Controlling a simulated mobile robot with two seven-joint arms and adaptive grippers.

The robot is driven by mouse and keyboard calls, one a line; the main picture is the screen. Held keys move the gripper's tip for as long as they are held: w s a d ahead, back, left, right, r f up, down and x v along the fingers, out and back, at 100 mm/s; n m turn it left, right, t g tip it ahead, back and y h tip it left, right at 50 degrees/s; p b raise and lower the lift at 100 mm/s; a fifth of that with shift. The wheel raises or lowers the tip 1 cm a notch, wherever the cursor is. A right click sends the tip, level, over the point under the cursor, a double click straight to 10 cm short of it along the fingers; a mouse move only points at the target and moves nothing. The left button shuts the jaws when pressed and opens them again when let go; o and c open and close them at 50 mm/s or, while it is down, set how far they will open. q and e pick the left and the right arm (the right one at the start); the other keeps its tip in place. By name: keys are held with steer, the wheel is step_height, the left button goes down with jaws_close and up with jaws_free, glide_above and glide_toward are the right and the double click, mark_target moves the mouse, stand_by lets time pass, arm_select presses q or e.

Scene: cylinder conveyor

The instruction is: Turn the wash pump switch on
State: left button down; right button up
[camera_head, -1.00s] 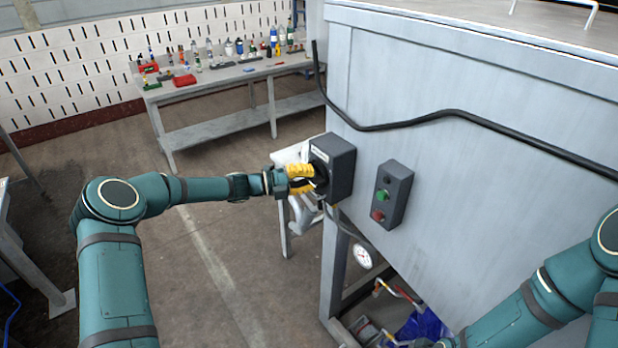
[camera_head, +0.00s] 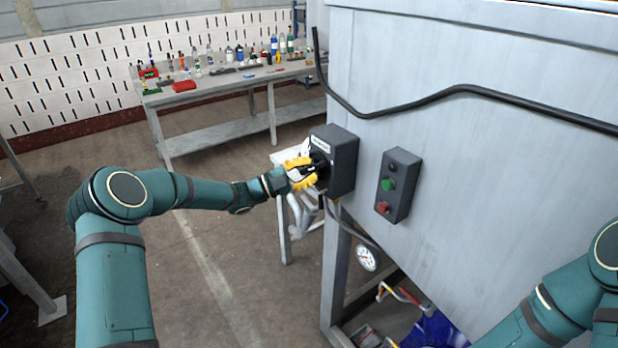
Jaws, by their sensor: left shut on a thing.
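The wash pump switch is a dark grey box (camera_head: 343,158) on the left edge of the large grey machine. It has a small white label near its top and a black knob (camera_head: 319,163) on its left-facing side. My left gripper (camera_head: 312,170), with yellow fingers, is shut on the black knob. The fingers hide part of the knob, and its exact angle is hard to tell. My right arm shows at the lower right, but its gripper is outside the picture.
A dark button box (camera_head: 397,185) with a green and a red button is right of the switch. A black cable (camera_head: 440,97) runs across the machine (camera_head: 480,190). A gauge (camera_head: 366,258) hangs below. A workbench (camera_head: 215,92) with bottles stands behind. Open floor lies left.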

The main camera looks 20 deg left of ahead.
arm_select(q)
steer(key=n+t+b, duration=0.2)
steer(key=n, duration=0.2)
steer(key=shift+d+n+y, duration=0.1)
steer(key=shift+n+y, duration=0.2)
steer(key=shift+n, duration=0.1)
steer(key=n+t, duration=0.1)
steer(key=n, duration=0.1)
steer(key=n+t+y+b, duration=0.1)
steer(key=n, duration=0.1)
steer(key=shift+n+t, duration=0.3)
steer(key=shift+n, duration=0.1)
steer(key=shift+r+n+t+y+b, duration=0.1)
steer(key=shift+n+t+y+b, duration=0.55)
steer(key=shift+n, duration=1.45)
steer(key=c, duration=0.9)
jaws_free()
steer(key=shift+y, duration=0.25)
